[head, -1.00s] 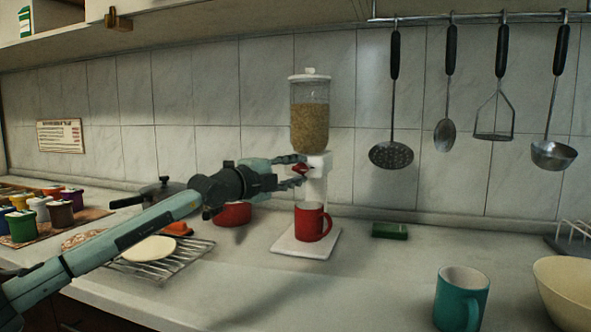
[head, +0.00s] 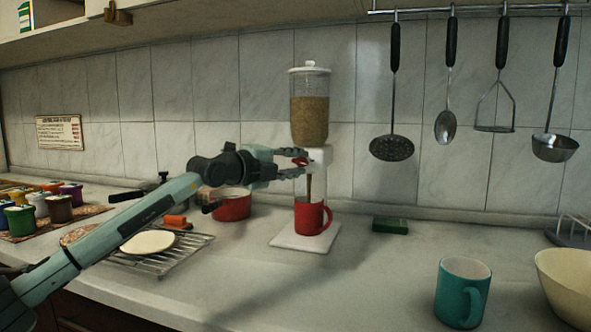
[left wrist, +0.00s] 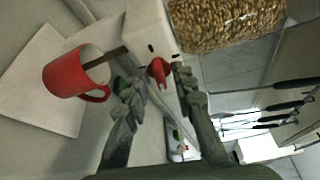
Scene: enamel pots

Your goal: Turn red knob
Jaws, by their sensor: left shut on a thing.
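The red knob (head: 301,162) is on the front of a white dispenser (head: 319,172) with a clear container of grain (head: 310,118). My left gripper (head: 298,164) is shut on the knob, its fingers partly covering it. In the left wrist view the red knob (left wrist: 158,71) shows between the fingertips of the gripper (left wrist: 155,80). A brown stream (head: 309,186) falls from the dispenser into the red mug (head: 309,217) below. The mug stands upright on the white base (head: 290,238). My right gripper is not in view.
A red pot (head: 233,206) and a wire rack (head: 170,258) with a pale flat disc lie left of the dispenser. A green block (head: 390,225), a teal mug (head: 461,293) and a cream bowl (head: 568,285) are to the right. The counter's middle front is clear.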

